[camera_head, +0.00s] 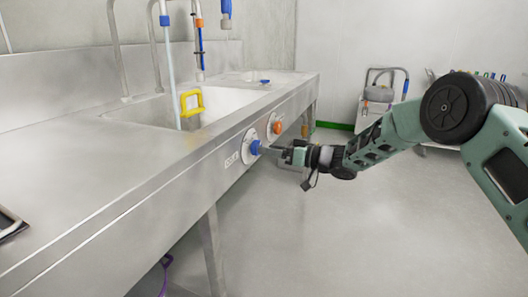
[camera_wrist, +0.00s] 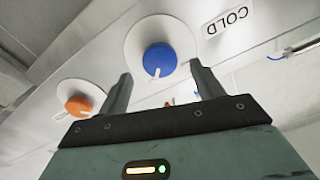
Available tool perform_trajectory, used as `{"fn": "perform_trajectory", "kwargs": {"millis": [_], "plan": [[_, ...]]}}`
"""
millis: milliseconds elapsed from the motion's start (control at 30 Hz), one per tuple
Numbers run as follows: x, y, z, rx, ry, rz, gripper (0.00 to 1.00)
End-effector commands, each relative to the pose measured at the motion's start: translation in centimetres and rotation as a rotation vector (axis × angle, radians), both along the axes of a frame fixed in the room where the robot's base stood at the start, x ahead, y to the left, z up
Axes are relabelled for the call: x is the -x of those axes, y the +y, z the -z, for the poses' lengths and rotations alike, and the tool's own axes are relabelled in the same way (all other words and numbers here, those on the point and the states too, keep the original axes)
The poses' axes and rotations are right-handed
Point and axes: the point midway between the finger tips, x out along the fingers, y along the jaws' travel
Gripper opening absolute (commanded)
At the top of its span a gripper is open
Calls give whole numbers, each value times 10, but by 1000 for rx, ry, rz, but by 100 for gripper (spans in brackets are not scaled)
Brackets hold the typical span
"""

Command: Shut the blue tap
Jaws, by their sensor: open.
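The blue tap (camera_head: 255,147) is a round knob on a white disc on the sink's front panel. In the wrist view the blue tap (camera_wrist: 160,60) has a white mark on its rim, and a "COLD" label (camera_wrist: 228,20) sits beside it. My gripper (camera_head: 275,150) is open and faces the knob from the front. In the wrist view my gripper (camera_wrist: 160,74) has one finger on each side of the knob's lower part. I cannot tell whether the fingers touch it. Water (camera_head: 173,75) runs from a blue-banded spout into the sink.
An orange tap (camera_head: 277,127) sits close beside the blue one; the orange tap (camera_wrist: 78,106) is left of my fingers in the wrist view. A yellow frame-shaped object (camera_head: 191,102) is at the sink basin. A cart (camera_head: 378,95) stands at the back wall. The floor (camera_head: 330,225) is clear.

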Motion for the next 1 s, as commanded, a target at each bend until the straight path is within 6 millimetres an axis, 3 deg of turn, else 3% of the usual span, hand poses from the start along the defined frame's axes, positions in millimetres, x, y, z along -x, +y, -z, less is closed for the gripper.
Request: {"fn": "perform_trajectory", "kwargs": {"millis": [200,567,733,1000], "plan": [[-8,24,0,-1,-1,-2,67],[-10,28,0,0,0,0,67],[-10,28,0,0,0,0,25],[-10,28,0,4,-10,0,22]]}}
